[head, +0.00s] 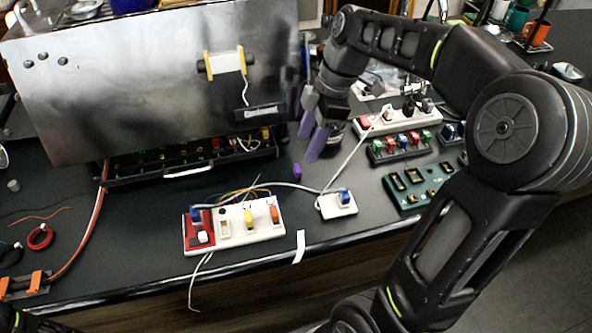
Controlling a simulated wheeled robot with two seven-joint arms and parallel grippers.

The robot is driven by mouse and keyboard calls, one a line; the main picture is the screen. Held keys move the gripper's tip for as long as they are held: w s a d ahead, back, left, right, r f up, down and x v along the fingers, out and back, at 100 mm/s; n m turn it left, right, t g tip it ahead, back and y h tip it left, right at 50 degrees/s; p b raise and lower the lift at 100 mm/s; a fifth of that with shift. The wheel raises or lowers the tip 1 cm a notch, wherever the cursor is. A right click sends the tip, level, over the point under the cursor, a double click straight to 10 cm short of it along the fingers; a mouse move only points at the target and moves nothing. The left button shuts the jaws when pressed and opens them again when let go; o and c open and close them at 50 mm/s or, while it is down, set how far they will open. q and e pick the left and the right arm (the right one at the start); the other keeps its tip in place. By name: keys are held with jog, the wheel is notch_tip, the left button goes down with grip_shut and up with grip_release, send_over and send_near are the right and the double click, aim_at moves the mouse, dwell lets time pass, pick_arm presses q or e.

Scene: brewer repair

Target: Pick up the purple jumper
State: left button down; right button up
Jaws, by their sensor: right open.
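The purple jumper (297,171) is a small upright block on the dark bench, behind the white power strip and left of the small white block with a blue piece. My right gripper (311,140) points down above and slightly right of the jumper, with its two purple-grey fingers apart. The fingers look empty and do not touch the jumper. My left gripper does not show.
A white strip with a red switch end (235,228) lies in front, and a small white block (337,205) with cables lies right of it. A green board (415,186) is further right. A large metal panel (150,85) stands behind left. Loose cables cross near the jumper.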

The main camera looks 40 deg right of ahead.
aim_at(298, 167)
jog(key=shift+x, duration=1.1)
jog(key=shift+p+x, duration=0.75)
jog(key=shift+x, duration=1.9)
jog(key=shift+s+d, duration=0.1)
grip_shut()
